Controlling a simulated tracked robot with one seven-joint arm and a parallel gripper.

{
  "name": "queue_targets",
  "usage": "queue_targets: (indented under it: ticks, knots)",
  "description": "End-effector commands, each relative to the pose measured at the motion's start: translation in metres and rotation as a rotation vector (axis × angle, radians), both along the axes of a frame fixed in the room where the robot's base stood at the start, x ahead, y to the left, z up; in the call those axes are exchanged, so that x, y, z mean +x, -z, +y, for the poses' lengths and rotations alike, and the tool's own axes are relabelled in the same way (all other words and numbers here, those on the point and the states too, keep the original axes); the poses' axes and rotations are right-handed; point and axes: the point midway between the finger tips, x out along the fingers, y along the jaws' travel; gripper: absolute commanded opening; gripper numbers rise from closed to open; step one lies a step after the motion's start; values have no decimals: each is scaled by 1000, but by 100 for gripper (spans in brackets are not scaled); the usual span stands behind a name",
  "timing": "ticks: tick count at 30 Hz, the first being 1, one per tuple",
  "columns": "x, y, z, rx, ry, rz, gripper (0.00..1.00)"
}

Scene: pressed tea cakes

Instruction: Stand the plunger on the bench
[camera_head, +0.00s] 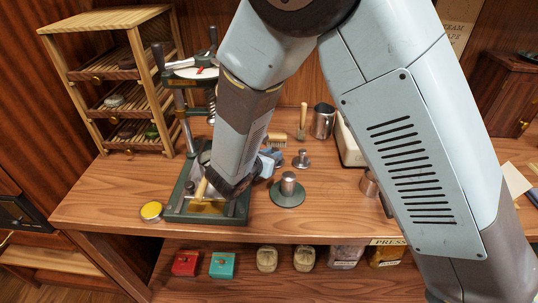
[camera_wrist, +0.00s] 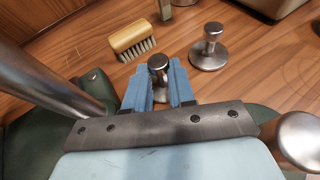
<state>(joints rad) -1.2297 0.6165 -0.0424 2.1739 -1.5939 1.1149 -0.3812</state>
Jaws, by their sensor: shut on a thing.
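The plunger (camera_wrist: 158,63), a steel piece with a round knob top, stands between the two blue fingers of my gripper (camera_wrist: 160,85) in the wrist view. The fingers are shut on it. Its lower part is mostly hidden by the fingers and the wrist plate, so I cannot tell whether it touches anything below. In the head view my gripper (camera_head: 270,161) is at the right edge of the green press, and the held plunger cannot be made out there. The wooden bench (camera_head: 335,209) has bare top to the right.
A similar steel knobbed piece (camera_wrist: 209,47) and a wooden brush (camera_wrist: 133,38) stand beyond the fingers. A green disc with a steel cylinder (camera_head: 288,190) is close at right. The press column (camera_wrist: 45,78) is close at left. A yellow tin (camera_head: 151,211) sits left.

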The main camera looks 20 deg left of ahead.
Motion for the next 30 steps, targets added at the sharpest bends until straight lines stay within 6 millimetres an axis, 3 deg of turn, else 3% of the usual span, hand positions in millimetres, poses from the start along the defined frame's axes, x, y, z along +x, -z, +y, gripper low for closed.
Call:
queue_targets:
  ticks: [5, 6, 13, 23, 30]
  knots:
    - [0, 2, 0, 0, 1, 0, 0]
    - [0, 2, 0, 0, 1, 0, 28]
    - [0, 2, 0, 0, 1, 0, 50]
    - [-1, -1, 0, 0, 0, 0, 50]
    - [-33, -14, 6, 1, -2, 1, 50]
